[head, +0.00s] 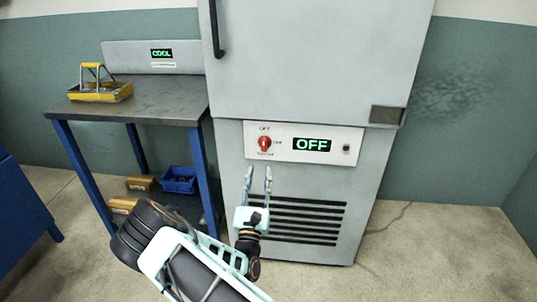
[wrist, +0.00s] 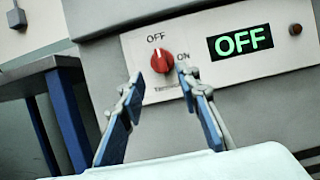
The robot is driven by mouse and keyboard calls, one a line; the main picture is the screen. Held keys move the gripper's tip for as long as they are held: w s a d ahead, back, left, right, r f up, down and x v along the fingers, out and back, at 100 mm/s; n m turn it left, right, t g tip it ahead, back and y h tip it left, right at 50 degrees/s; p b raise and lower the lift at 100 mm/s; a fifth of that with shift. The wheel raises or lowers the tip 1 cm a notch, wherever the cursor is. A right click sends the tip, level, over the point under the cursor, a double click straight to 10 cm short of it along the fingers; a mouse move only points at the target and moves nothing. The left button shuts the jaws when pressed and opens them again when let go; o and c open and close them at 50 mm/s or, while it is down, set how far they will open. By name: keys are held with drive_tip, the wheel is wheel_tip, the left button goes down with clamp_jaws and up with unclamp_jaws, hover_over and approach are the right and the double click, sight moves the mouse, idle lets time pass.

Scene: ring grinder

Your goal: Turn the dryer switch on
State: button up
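The dryer (head: 310,70) is a tall grey cabinet with a light control panel (head: 345,131) on its lower part. The red rotary switch (head: 265,143) is at the panel's left, and a green display (head: 311,145) beside it reads OFF. In the wrist view the red switch (wrist: 161,63) has "OFF" above it and "ON" to its right. My gripper (head: 257,172) is open and empty, just below the switch in the head view. In the wrist view its blue fingers (wrist: 163,85) reach up toward the switch, apart from each other.
A grey table (head: 150,105) with blue legs stands to the left, holding a yellow tray (head: 100,91) with a handle. A blue bin (head: 179,180) and brown boxes (head: 140,183) sit below. The floor to the right is clear.

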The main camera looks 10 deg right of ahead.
sight(264, 145)
drive_tip(key=b+x, duration=0.1)
drive_tip(key=x, duration=0.9)
drive_tip(key=shift+w+r+b, duration=0.1)
drive_tip(key=shift+w+b, duration=0.2)
drive_tip(key=shift+b, duration=0.1)
clamp_jaws()
